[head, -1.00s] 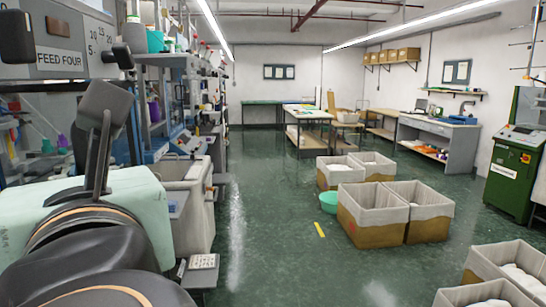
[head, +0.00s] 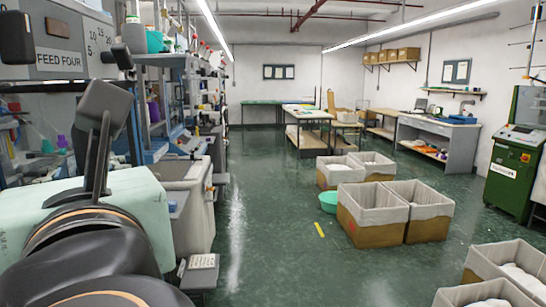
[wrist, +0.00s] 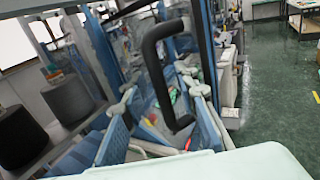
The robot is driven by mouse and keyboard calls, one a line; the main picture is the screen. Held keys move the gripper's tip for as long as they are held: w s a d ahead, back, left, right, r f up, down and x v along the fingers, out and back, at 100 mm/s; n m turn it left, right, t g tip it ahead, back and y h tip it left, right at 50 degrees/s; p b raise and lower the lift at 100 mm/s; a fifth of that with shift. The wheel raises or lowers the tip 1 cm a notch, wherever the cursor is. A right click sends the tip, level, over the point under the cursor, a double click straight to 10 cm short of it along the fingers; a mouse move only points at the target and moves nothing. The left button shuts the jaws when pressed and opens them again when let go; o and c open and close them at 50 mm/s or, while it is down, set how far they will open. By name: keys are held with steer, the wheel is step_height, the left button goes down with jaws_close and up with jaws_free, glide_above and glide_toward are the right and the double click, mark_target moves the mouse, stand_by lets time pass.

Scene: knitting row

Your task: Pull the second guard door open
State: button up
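In the wrist view a black, bent bar handle (wrist: 160,80) stands near the middle, in front of clear panels in blue frames. A second dark upright bar (wrist: 203,38) shows just to its right. I cannot tell which door each bar belongs to, or how far any door stands open. In the head view the blue-framed machine row runs along the left, and its doors are hard to make out. My dark arm fills the lower left.
A pale green block (head: 130,205) sits beside my arm; a similar surface crosses the wrist view's bottom. A grey panel marked FEED FOUR (head: 60,58) is at upper left. Dark cones (wrist: 70,98) stand left in the wrist view. Fabric bins (head: 372,215) stand right of the clear aisle.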

steer(key=v, duration=0.7)
steer(key=shift+d, duration=0.1)
